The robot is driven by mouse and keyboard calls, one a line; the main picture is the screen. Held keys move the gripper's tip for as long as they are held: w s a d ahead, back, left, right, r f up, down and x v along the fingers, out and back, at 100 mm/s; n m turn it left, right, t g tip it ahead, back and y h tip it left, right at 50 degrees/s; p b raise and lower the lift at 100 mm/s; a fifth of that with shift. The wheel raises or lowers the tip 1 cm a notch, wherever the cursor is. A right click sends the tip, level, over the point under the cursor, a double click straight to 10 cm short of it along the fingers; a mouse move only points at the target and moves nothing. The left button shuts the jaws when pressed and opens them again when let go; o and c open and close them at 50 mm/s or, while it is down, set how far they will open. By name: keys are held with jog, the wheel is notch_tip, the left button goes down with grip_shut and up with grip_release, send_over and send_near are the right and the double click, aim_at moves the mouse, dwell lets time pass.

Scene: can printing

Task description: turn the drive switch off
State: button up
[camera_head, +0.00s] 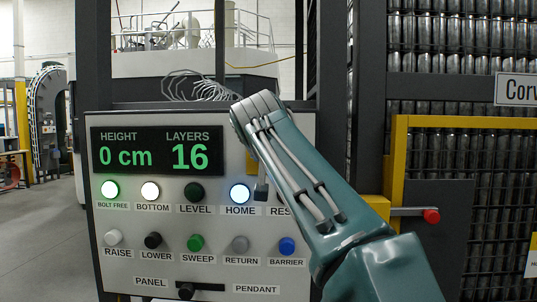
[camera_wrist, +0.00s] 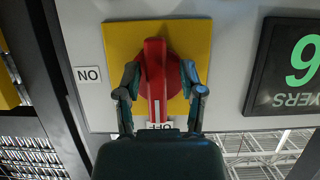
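The drive switch is a red handle (camera_wrist: 155,75) on a round red base, set on a yellow plate (camera_wrist: 195,32). It shows in the wrist view, which is upside down. The handle lies lengthwise in the picture, with its white stripe towards the OFF label (camera_wrist: 159,126). The ON label (camera_wrist: 87,74) is off to the left side. My gripper (camera_wrist: 160,67) has one finger on each side of the handle, with a visible gap on both sides; it looks open.
The control panel (camera_head: 98,268) fills the middle of the head view, with a display (camera_head: 158,149) reading 0 cm and 16 layers, lit lamps and several buttons. A yellow-framed gate (camera_head: 400,155) with a red-knobbed latch (camera_head: 431,216) stands right of my arm. Open floor (camera_head: 45,240) lies left.

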jog(key=shift+s+r, duration=0.15)
jog(key=shift+r, duration=0.15)
jog(key=v, duration=1.1)
jog(key=shift+s+a, duration=0.2)
jog(key=shift+s, duration=0.2)
jog(key=s+d+f+g, duration=0.2)
jog(key=s+d+f, duration=0.4)
jog(key=f, duration=0.7)
jog(key=s+d+f+g, duration=0.3)
jog(key=s+d+f, duration=0.3)
jog(key=f, duration=0.8)
jog(key=s+d+f+g, duration=0.2)
jog(key=s+d+f, duration=0.4)
jog(key=s+f, duration=0.5)
notch_tip(320, 180, down, 3)
jog(key=shift+f+g, duration=0.2)
jog(key=shift+g, duration=0.2)
